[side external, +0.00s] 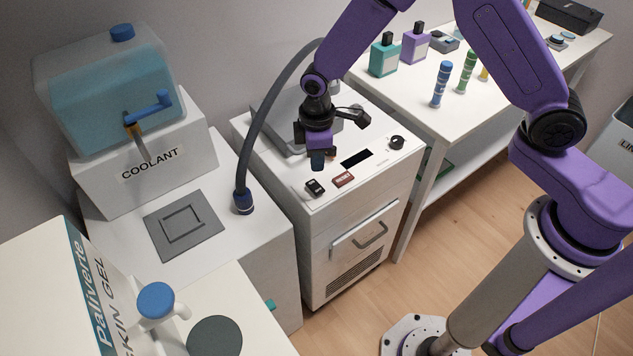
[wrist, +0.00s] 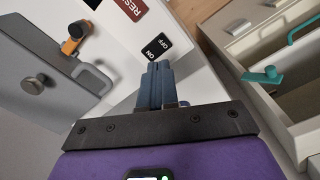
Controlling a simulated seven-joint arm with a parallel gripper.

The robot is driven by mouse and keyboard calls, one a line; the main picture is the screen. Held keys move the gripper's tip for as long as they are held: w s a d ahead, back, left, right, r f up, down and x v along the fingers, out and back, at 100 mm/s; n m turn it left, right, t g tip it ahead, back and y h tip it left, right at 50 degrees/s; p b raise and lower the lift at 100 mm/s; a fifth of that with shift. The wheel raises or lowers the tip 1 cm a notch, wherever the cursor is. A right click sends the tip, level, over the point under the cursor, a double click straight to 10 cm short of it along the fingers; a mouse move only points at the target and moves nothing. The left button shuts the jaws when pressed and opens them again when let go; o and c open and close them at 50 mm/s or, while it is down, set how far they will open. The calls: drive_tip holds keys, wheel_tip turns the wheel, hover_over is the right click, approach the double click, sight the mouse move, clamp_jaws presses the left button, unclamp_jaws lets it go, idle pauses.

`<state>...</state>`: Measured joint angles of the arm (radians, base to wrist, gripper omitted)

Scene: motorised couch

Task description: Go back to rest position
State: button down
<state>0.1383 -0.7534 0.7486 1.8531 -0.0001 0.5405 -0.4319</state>
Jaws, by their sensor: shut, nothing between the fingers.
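My gripper (side external: 317,160) is above the front left part of the white machine's top (side external: 375,130), pointing down. In the wrist view its blue-grey fingers (wrist: 157,82) are together with nothing between them. The fingertips are close to the black ON/OFF rocker switch (wrist: 157,47); I cannot tell whether they touch it. The switch also shows in the side view (side external: 314,187), just below the fingertips. A red RESET button (wrist: 131,8) sits beside it.
A grey lid (side external: 290,125) lies behind my gripper, with an orange latch (wrist: 70,46) near it. A dark hose (side external: 262,115) arches close on the left. A coolant tank (side external: 105,90) stands at the left. Bottles (side external: 384,55) stand on the right table.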

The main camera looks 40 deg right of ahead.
drive_tip(key=shift+r, duration=0.1)
drive_tip(key=s+d+r, duration=0.5)
drive_tip(key=s, duration=0.4)
drive_tip(key=s+d+r, duration=0.4)
drive_tip(key=s+r, duration=0.2)
drive_tip(key=s, duration=0.3)
drive_tip(key=s+d+r, duration=0.5)
drive_tip(key=s+r, duration=0.1)
drive_tip(key=s, duration=0.4)
drive_tip(key=shift+d+n, duration=0.3)
drive_tip(key=shift+d, duration=0.05)
drive_tip(key=shift+w, duration=0.1)
drive_tip(key=w+a+f+m, duration=0.3)
drive_tip(key=w+a+m, duration=0.1)
drive_tip(key=w, duration=0.6)
drive_tip(key=w+a+f+m, duration=0.3)
drive_tip(key=w+a, duration=0.3)
drive_tip(key=w, duration=0.4)
drive_tip(key=w+a+f+m, duration=0.4)
drive_tip(key=w+a+m, duration=0.1)
drive_tip(key=w, duration=0.5)
drive_tip(key=shift+m, duration=0.3)
